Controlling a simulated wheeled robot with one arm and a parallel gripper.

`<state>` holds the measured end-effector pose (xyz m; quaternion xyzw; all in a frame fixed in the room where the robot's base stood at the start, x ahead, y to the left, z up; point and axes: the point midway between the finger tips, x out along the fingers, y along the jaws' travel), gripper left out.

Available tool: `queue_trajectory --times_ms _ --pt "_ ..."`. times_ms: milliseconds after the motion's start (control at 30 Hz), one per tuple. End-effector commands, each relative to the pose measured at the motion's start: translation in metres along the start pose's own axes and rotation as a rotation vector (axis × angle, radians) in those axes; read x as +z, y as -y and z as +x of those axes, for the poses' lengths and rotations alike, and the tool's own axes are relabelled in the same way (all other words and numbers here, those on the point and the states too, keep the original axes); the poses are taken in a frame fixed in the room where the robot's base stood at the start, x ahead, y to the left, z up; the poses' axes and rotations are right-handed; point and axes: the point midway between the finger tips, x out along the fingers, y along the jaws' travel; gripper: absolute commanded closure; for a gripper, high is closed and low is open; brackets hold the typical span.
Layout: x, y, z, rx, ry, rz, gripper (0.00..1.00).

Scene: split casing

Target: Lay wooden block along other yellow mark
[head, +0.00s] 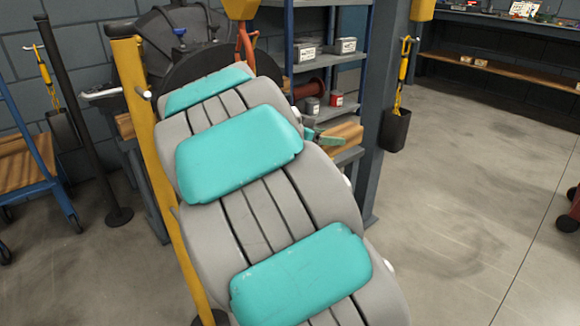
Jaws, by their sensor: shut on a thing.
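My own arm, grey with teal pads, fills the middle of the head view and hides much of the work area. My gripper is not visible, so what it holds cannot be seen. A piece of light wood (346,133) shows just right of my arm, with a small green-grey part in front of it. Another bit of wood (125,126) shows left of the arm. I cannot tell whether either is the task's wooden block. No yellow mark can be made out.
A dark round casing (180,72) stands behind my arm. A yellow post (150,150) rises close at left. A blue-framed shelf (316,62) with tins and a grey pillar (388,90) stand behind. A blue trolley (30,160) is at far left.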

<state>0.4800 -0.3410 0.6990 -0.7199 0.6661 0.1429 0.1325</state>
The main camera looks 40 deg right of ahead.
Motion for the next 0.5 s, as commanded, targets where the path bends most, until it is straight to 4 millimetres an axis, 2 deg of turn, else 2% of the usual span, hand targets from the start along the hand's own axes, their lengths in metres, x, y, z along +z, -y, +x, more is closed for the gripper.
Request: queue_trajectory --times_ms 500 --pt "0.045 0.0 0.018 0.0 -0.001 0.0 1.0"
